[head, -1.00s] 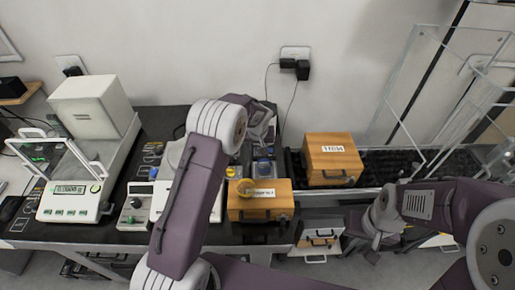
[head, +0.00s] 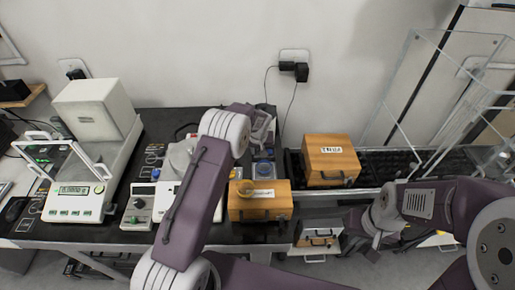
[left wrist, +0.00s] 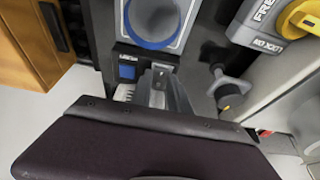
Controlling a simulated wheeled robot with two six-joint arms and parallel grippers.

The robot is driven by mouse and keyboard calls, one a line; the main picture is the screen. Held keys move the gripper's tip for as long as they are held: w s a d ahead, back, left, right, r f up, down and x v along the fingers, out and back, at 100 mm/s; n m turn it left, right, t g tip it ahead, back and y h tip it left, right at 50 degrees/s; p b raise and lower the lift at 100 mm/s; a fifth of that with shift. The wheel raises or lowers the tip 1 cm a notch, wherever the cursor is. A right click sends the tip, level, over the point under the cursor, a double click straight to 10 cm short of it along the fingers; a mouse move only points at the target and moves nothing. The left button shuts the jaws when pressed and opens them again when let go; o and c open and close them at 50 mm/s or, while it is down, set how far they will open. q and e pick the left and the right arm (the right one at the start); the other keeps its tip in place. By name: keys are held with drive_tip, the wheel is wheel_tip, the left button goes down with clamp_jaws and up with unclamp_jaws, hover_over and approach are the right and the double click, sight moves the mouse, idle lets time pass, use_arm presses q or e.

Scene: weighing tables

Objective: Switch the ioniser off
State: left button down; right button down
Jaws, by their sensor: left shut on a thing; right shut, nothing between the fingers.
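A dark unit with a round blue-ringed face (left wrist: 152,22), which looks like the ioniser, fills the top of the left wrist view. On its near edge are a small label and a blue switch-like square (left wrist: 127,71). In the head view its blue face (head: 264,169) sits behind the wooden box. My left gripper (left wrist: 158,90) is shut beside the blue square, at the unit's near edge. What lies between its fingers is hidden. In the head view the left gripper (head: 263,138) is over the unit. My right gripper (head: 371,252) is shut and empty at lower right.
A wooden box (head: 260,212) stands in front of the unit; another (head: 330,176) stands to the right. A balance (head: 75,205) and a small control box (head: 138,212) stand at left. A grey device with a yellow knob (left wrist: 300,18) is close to the left gripper.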

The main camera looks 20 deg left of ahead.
sight(257, 155)
use_arm(q)
drive_tip(key=shift+w+a+g+p, duration=0.15)
drive_tip(key=shift+w+g+p, duration=0.2)
drive_tip(key=shift+g, duration=0.35)
drive_tip(key=shift+h, duration=0.3)
drive_tip(key=shift+r+g+b, duration=0.1)
drive_tip(key=shift+g+b, duration=0.3)
use_arm(e)
drive_tip(key=shift+r, duration=0.7)
drive_tip(key=shift+w, duration=0.1)
use_arm(q)
drive_tip(key=c, duration=1.2)
unclamp_jaws()
drive_tip(key=shift+c, duration=0.2)
wheel_tip(257, 155, up, 9)
drive_tip(key=s, duration=0.1)
drive_tip(key=shift+s+d+b, duration=0.15)
drive_tip(key=shift+d+b, duration=0.05)
drive_tip(key=shift+b, duration=0.15)
use_arm(e)
drive_tip(key=shift+f, duration=0.35)
